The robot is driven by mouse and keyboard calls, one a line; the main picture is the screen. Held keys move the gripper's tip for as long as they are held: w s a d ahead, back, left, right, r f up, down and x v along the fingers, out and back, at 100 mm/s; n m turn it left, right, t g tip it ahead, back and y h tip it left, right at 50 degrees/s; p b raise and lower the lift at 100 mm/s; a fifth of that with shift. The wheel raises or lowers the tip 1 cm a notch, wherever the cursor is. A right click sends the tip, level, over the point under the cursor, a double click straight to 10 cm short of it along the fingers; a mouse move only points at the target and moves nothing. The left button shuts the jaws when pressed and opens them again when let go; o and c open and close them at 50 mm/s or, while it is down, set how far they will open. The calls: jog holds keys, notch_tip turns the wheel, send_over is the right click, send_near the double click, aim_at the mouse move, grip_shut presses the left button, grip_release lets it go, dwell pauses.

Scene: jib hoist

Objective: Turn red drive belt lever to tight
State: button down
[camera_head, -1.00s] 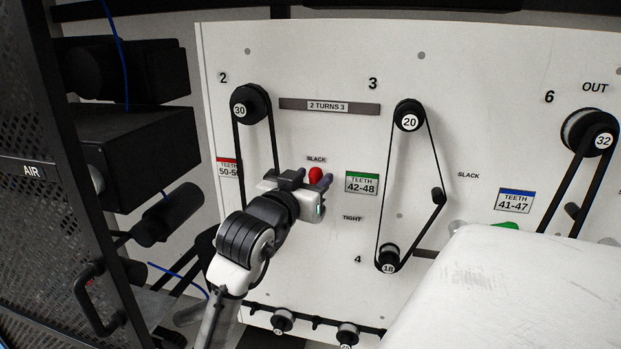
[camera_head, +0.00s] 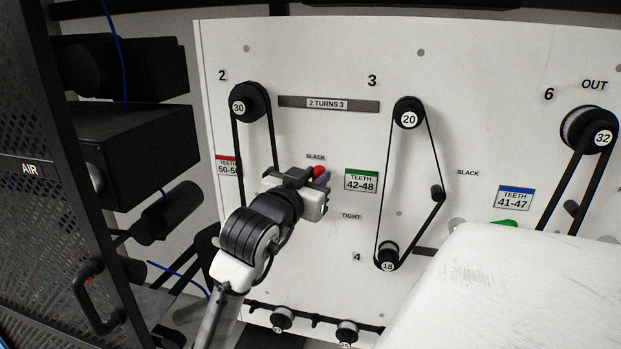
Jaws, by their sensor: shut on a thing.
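The red lever (camera_head: 318,172) shows as a small red knob just below the SLACK label (camera_head: 315,157), at the left of the white panel. The TIGHT label (camera_head: 351,217) is lower and to the right of it. My gripper (camera_head: 308,185) is at the knob and shut on the lever. Its fingers and body hide most of the lever and its pivot. The red-striped TEETH label (camera_head: 228,166) is partly hidden behind the left belt (camera_head: 236,165), which hangs from the pulley marked 30 (camera_head: 247,103).
A green-striped label (camera_head: 361,180) is right of my gripper. Farther right, a belt runs from pulley 20 (camera_head: 408,113) to pulley 18 (camera_head: 387,260). Black boxes (camera_head: 128,150) and a mesh door (camera_head: 45,180) stand at the left.

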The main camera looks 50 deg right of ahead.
jog(key=m, duration=0.1)
jog(key=s+m, duration=0.1)
jog(key=s+d+m, duration=0.1)
jog(key=shift+s+f+y+b, duration=0.2)
jog(key=shift+f+y+b, duration=0.05)
jog(key=shift+y+b, duration=0.05)
jog(key=s+m, duration=0.1)
jog(key=s+d+f+m+b, duration=0.1)
jog(key=m, duration=0.1)
jog(key=shift+s+f+t+y, duration=0.15)
jog(key=shift+f+t+y, duration=0.05)
jog(key=shift+t+y, duration=0.1)
jog(key=s+f+m, duration=0.1)
jog(key=f+m+b, duration=0.1)
jog(key=m, duration=0.1)
jog(key=shift+s+d+y, duration=0.3)
jog(key=shift+s, duration=0.1)
jog(key=shift+s+d+f+m+t+y+b, duration=0.1)
jog(key=shift+s+f+m+t+y+b, duration=0.1)
jog(key=shift+f+m+t+b, duration=0.25)
jog(key=shift+s+d+f+m+y+b, duration=0.1)
jog(key=shift+s+f+m+b, duration=0.1)
jog(key=shift+f+m, duration=0.3)
jog(key=shift+s+d+f+m+t+y+b, duration=0.1)
jog(key=shift+s+f+m+t+b, duration=0.15)
jog(key=shift+m, duration=0.4)
jog(key=shift+f, duration=0.1)
jog(key=c, duration=1.3)
grip_release()
jog(key=shift+o, duration=0.2)
